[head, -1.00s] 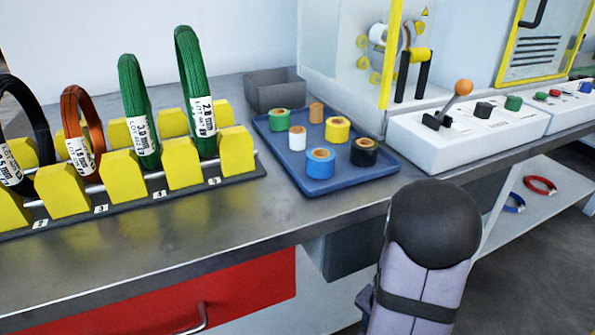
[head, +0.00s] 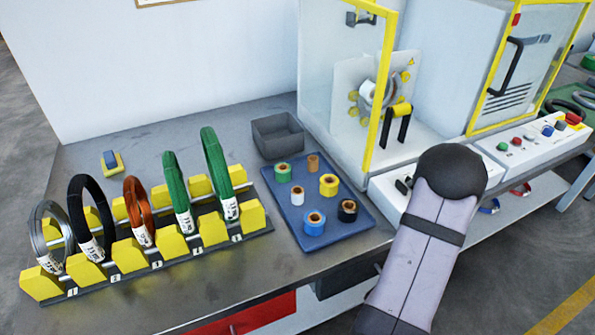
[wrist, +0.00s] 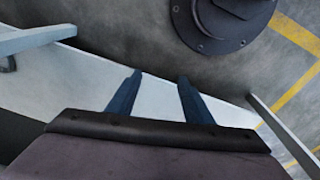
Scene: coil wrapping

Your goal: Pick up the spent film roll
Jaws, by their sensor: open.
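Several film rolls stand on a blue tray (head: 287,231) in the head view. A narrow brown roll (head: 313,162) at the tray's back looks like a bare core with no coloured film. A white roll (head: 373,95) sits at the ring of the wrapping machine, behind its yellow-edged guard. Which of these is the spent one is not marked. My gripper (wrist: 160,75) shows in the wrist view, its two dark blue fingers apart with nothing between them. No roll shows in that view. In the head view only my arm shows and the gripper is hidden.
A grey open bin (head: 277,136) stands behind the tray. A rack with yellow blocks (head: 182,247) holds several wire coils at left. The control box (head: 515,140) is at right. Green, yellow, white, blue and black rolls share the tray. Bare bench lies between rack and tray.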

